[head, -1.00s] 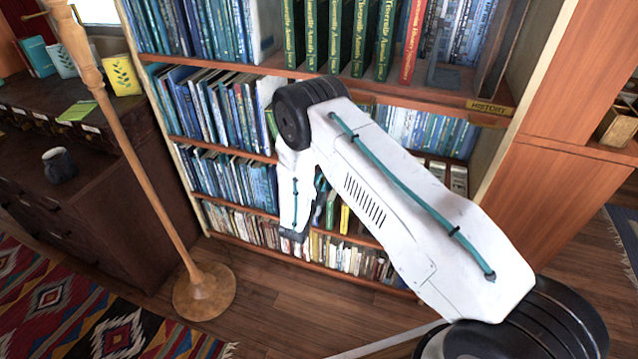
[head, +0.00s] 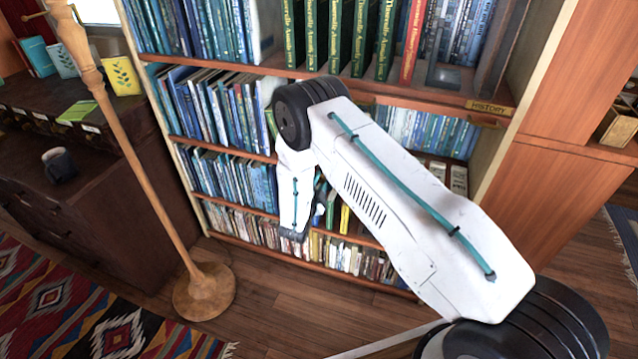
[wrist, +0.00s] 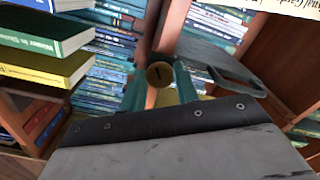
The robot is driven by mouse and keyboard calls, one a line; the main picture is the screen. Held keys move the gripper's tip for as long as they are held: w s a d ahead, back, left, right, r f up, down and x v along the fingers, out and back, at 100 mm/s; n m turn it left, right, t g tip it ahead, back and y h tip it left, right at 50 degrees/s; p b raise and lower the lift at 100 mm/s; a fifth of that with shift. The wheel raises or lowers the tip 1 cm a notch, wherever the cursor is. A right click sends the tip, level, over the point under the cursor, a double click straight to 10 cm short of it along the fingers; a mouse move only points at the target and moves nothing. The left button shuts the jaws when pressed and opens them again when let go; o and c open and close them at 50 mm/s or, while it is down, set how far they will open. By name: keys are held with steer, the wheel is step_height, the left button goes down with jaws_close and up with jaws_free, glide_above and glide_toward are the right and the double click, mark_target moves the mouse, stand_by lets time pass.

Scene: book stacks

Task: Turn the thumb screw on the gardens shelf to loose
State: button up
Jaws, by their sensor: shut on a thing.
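The thumb screw (wrist: 160,74) shows in the wrist view as a round brass knob with a dark mark on its face. My gripper (wrist: 160,83) has one teal finger on each side of the knob and is shut on it. The knob sits in front of a brown wooden upright of the bookcase. In the head view my arm hides the thumb screw and the fingertips. A white label or spine with partly cut-off text reading "Gardens" (wrist: 298,6) is at the top right of the wrist view.
A dark grey metal piece (wrist: 222,66) stands close to the right of the fingers. Green (wrist: 48,36) and yellow (wrist: 42,68) books are at the left. In the head view, a wooden lamp stand (head: 135,150) is left of the bookcase. Wooden floor (head: 270,315) lies in front.

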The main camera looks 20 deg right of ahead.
steer(key=o, duration=1)
steer(key=shift+s+a+f, duration=0.1)
steer(key=shift+c, duration=0.2)
steer(key=v, duration=0.7)
steer(key=shift+s+a, duration=0.2)
steer(key=shift+s, duration=0.1)
